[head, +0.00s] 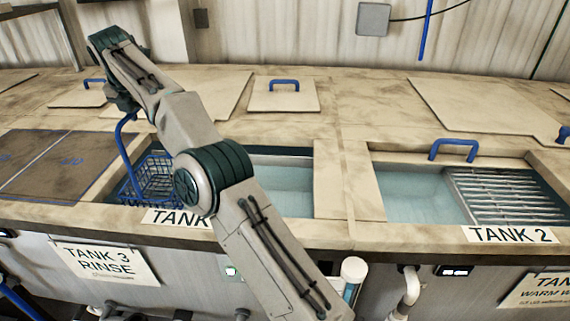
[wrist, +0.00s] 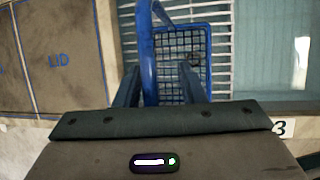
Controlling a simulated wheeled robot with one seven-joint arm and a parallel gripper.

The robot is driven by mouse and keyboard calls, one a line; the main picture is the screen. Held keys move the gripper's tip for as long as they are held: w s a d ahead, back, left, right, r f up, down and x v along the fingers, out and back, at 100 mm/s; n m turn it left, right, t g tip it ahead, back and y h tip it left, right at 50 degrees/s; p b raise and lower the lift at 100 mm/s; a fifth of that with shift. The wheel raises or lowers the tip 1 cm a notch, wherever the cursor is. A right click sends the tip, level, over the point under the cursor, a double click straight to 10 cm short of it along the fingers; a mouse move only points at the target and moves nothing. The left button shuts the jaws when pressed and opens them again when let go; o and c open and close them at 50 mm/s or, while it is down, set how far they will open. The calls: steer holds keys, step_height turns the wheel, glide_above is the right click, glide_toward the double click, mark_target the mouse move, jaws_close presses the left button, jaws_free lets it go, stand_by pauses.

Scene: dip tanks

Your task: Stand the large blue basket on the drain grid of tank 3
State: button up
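The large blue basket (head: 155,180) is in the left part of the tank opening whose label is partly hidden by my arm. Its tall handle (head: 124,150) rises up to my gripper (head: 122,103). In the wrist view the basket (wrist: 182,60) lies upright over the pale bars of the drain grid (wrist: 222,45), beside a label ending in 3. I cannot tell for sure that its base touches the bars. The fingers of my gripper (wrist: 159,80) are apart, with the handle (wrist: 147,50) running between them, nearer the left finger and clear of the right one.
Tank 3's water (head: 285,190) lies right of the grid. Tank 2 (head: 415,190) is further right, with its own grid (head: 500,192) and a blue handle (head: 455,145) at the back rim. A dark lid (head: 40,160) covers the left. A lid with a blue handle (head: 284,84) lies behind.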

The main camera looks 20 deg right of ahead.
steer(key=shift+f, duration=0.1)
steer(key=shift+w+r+p, duration=0.15)
steer(key=shift+r+p, duration=0.15)
steer(key=shift+r, duration=0.05)
steer(key=p+v, duration=0.5)
steer(key=v, duration=0.2)
steer(key=shift+s+r, duration=0.2)
steer(key=shift+s, duration=0.1)
